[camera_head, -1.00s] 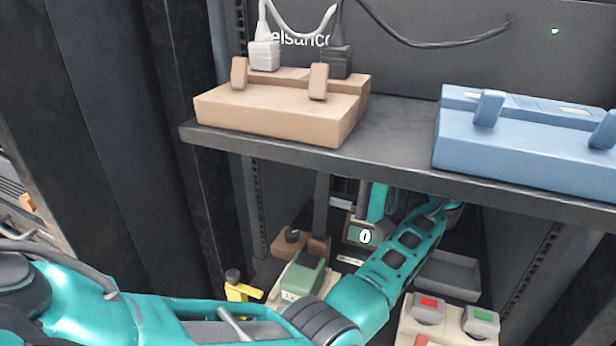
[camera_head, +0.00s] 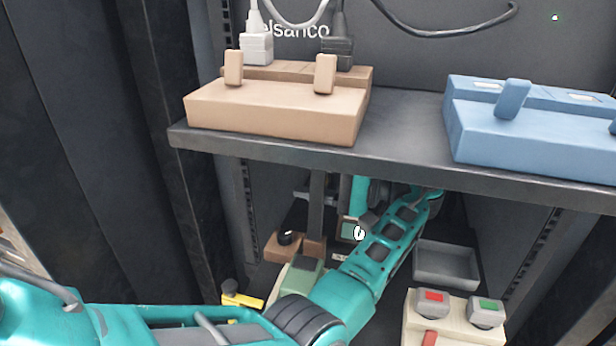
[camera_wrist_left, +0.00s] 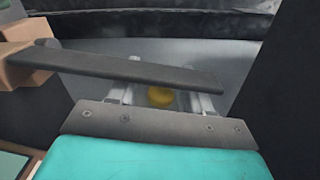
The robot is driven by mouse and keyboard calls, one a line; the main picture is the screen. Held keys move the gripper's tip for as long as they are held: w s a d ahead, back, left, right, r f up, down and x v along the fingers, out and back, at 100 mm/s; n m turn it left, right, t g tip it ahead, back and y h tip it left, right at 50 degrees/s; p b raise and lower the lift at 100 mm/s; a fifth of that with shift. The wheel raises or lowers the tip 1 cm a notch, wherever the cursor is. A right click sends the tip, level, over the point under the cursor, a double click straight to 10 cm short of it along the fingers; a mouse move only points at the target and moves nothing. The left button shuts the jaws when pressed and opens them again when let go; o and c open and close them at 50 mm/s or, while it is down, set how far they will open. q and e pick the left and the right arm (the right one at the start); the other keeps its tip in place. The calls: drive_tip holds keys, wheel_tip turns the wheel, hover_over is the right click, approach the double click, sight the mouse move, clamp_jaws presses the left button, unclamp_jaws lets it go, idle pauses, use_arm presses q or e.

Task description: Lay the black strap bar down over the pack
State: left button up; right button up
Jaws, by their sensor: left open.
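The black strap bar (camera_head: 317,204) stands upright from a small brown block (camera_head: 313,248) under the shelf. In the left wrist view the bar (camera_wrist_left: 130,66) runs across the picture from its brown mount (camera_wrist_left: 22,62) at the left. My left gripper (camera_head: 330,190) is at the bar's upper part, partly hidden by the bar and my arm. In the left wrist view its two pale fingers (camera_wrist_left: 163,98) are apart, with a round yellow thing showing between them. The bar crosses in front of the fingers; contact cannot be told. I cannot clearly pick out the pack. My right gripper is not in view.
The shelf (camera_head: 400,160) overhangs my left arm, carrying a tan box (camera_head: 270,112) and a blue box (camera_head: 540,138). Below are a green-topped block (camera_head: 300,277), a yellow lever (camera_head: 243,299), a grey tray (camera_head: 447,264) and a button panel (camera_head: 455,331). Cabinet walls bound both sides.

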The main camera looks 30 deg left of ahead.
use_arm(q)
drive_tip(key=shift+c, duration=0.3)
clamp_jaws()
idle(0.3)
